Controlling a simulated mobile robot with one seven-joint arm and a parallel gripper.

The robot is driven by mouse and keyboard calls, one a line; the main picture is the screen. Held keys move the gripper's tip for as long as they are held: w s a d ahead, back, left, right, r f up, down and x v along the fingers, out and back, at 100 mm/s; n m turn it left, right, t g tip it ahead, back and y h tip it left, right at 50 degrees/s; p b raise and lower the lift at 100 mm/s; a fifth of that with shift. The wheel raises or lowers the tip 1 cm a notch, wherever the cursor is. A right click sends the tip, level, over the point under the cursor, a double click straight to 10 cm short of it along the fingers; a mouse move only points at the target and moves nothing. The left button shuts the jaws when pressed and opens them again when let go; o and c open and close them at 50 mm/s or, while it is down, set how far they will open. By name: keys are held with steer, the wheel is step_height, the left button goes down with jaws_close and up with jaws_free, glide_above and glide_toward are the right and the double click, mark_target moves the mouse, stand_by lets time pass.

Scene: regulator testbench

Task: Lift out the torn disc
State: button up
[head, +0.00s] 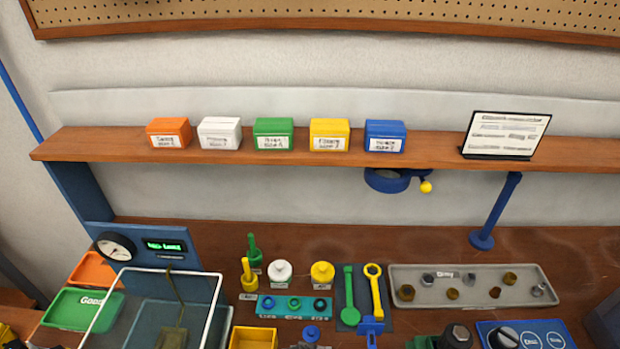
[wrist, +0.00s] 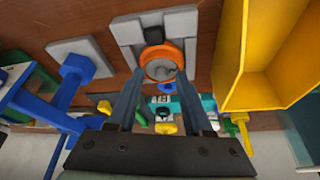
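In the wrist view, a round orange housing (wrist: 177,48) sits on a grey block. Inside its rim is a greyish disc (wrist: 163,70) with an uneven dark mark, which looks like the torn disc, though it is small and blurred. My gripper (wrist: 161,76) points at the housing with its two fingers apart, one towards each side of the rim. Nothing is visibly held between them. I cannot tell whether the fingertips touch the housing. The head view shows neither my gripper nor the orange housing.
A yellow bin (wrist: 262,60) stands close on the right in the wrist view, and a blue post (wrist: 75,75) on the left.

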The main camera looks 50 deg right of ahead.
steer(key=shift+s+a+f, duration=0.1)
steer(key=shift+a+f, duration=0.05)
steer(key=shift+f, duration=0.05)
jaws_close()
